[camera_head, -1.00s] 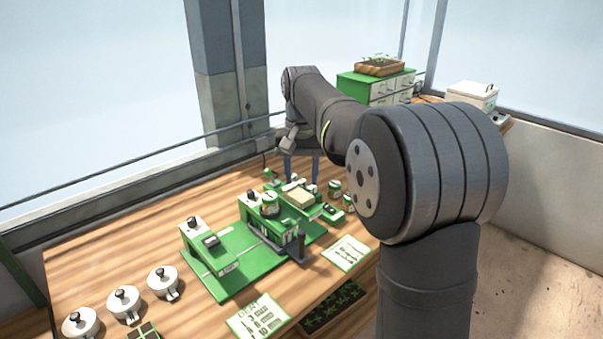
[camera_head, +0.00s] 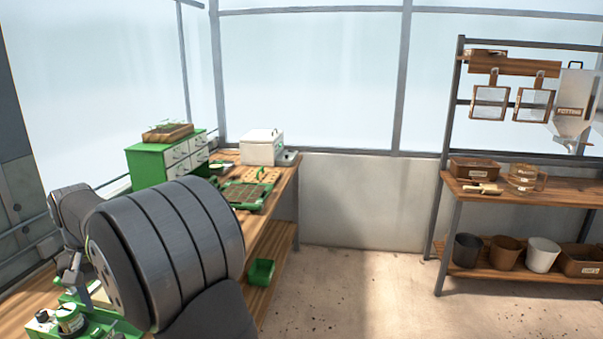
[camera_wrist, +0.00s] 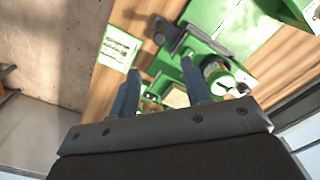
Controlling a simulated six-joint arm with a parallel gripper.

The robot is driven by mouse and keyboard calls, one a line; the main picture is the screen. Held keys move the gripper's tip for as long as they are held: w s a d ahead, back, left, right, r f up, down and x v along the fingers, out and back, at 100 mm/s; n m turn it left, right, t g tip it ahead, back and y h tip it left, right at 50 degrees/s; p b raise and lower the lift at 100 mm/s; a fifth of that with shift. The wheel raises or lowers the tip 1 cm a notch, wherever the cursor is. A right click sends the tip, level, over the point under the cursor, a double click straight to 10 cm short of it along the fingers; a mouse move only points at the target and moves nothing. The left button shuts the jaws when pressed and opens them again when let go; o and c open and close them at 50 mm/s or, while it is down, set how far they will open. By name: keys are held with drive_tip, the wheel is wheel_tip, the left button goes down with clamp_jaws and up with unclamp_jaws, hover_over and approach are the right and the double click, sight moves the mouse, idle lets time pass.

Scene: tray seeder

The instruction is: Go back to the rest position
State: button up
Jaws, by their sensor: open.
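My gripper (camera_wrist: 160,98) shows in the wrist view with its two blue-grey fingers apart and nothing between them. It hangs above the wooden bench, over the green tray seeder (camera_wrist: 215,45). In the head view my arm's large grey joint hides much of the bench, and the fingers cannot be made out. Part of the seeder, with a jar (camera_head: 70,318), shows at the lower left of the head view, beside my arm.
A green drawer cabinet (camera_head: 160,168) with a seedling tray on top and a white box (camera_head: 262,147) stand at the bench's far end. A green bin (camera_head: 261,271) sits below. A potting shelf (camera_head: 520,190) is at right, with open floor between.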

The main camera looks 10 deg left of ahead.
sight(118, 337)
wheel_tip(118, 337, down, 12)
drive_tip(key=shift+r, duration=0.2)
drive_tip(key=shift+r, duration=0.1)
idle(0.3)
wheel_tip(118, 337, up, 17)
wheel_tip(118, 337, down, 17)
drive_tip(key=shift+f, duration=0.15)
drive_tip(key=s, duration=2)
wheel_tip(118, 337, up, 12)
